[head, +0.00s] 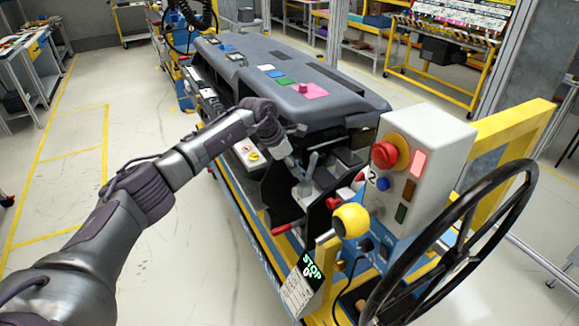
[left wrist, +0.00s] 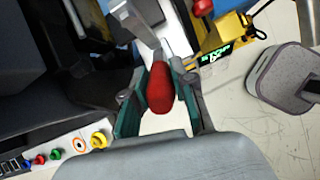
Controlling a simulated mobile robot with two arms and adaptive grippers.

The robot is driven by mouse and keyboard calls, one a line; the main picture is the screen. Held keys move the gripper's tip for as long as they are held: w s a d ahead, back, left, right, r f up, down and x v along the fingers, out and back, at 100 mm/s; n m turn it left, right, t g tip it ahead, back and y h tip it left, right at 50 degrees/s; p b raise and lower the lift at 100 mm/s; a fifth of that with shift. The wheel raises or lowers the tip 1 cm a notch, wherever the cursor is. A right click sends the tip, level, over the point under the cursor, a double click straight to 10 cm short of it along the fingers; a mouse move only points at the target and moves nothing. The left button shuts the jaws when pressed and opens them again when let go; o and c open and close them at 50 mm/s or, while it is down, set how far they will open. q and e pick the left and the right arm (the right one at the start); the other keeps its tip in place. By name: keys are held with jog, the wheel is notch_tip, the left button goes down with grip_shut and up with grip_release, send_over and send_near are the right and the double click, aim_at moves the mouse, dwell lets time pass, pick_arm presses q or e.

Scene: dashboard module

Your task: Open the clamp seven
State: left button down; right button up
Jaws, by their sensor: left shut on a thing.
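My left gripper (left wrist: 160,88) is shut on a red clamp handle (left wrist: 159,90) in the left wrist view, one finger on each side of it. A grey metal lever (left wrist: 134,22) shows just beyond the handle. In the head view my left gripper (head: 291,160) is at the near side of the dashboard fixture, below the dashboard's edge. It hides the held handle there. No number on this clamp can be read. Another red handle (head: 282,229) sticks out lower down, nearer the STOP display. My right gripper is not in view.
A grey dashboard (head: 250,75) lies on the fixture. A white control box (head: 425,150) with a red button, a yellow ball knob (head: 351,220), a black steering wheel (head: 450,250) and a STOP display (head: 312,267) stand to the right. The floor at left is clear.

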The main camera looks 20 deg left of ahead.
pick_arm(q)
jog(key=shift+w+d+r+g+y, duration=0.3)
jog(key=shift+w+d+g+y, duration=0.05)
jog(key=shift+w+g+y, duration=0.15)
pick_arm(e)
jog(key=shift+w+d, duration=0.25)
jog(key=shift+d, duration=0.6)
pick_arm(q)
jog(key=c, duration=0.9)
grip_release()
jog(key=shift+c, duration=0.2)
jog(key=shift+f, duration=0.1)
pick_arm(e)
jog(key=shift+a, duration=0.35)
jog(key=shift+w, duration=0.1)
pick_arm(q)
jog(key=shift+s+a+r, duration=0.15)
jog(key=shift+r, duration=0.3)
jog(key=v, duration=1.1)
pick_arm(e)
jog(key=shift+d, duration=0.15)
